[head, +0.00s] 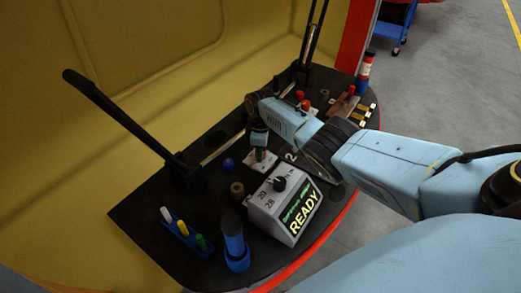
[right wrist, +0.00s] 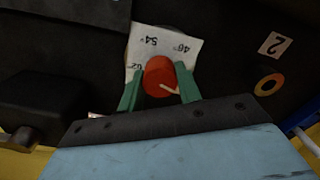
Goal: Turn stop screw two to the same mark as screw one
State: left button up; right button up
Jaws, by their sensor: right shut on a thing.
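Screw two is a red round knob (right wrist: 159,76) with a short white line on its top, seen in the right wrist view. It stands on a white card (right wrist: 150,42) printed 54°, 46° and a partly covered 62°. My right gripper (right wrist: 160,80) has one green finger on each side of the knob and is shut on it. In the head view my right gripper (head: 261,152) points down over the white card (head: 262,165), hiding the knob. A black-on-white "2" label (right wrist: 274,43) lies beside the card. Red knobs (head: 300,95) show behind my right arm; screw one's mark cannot be read. My left gripper is out of view.
A grey box (head: 283,205) with a black dial and a READY display stands in front of my gripper. A blue cup-like holder (head: 235,245) and a pen rack (head: 184,232) stand at the front left. Black levers (head: 125,115) rise from the dark desk.

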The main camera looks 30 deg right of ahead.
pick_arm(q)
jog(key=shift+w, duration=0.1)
pick_arm(e)
jog(key=o, duration=1)
jog(key=shift+r+p, duration=0.3)
jog(key=shift+r, duration=0.15)
notch_tip(320, 180, up, 3)
jog(key=shift+r+p, duration=0.1)
jog(key=shift+p, duration=0.8)
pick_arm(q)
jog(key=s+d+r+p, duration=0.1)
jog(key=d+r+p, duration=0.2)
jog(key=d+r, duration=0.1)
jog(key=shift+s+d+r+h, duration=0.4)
pick_arm(e)
notch_tip(320, 180, up, 9)
jog(key=shift+r, duration=0.15)
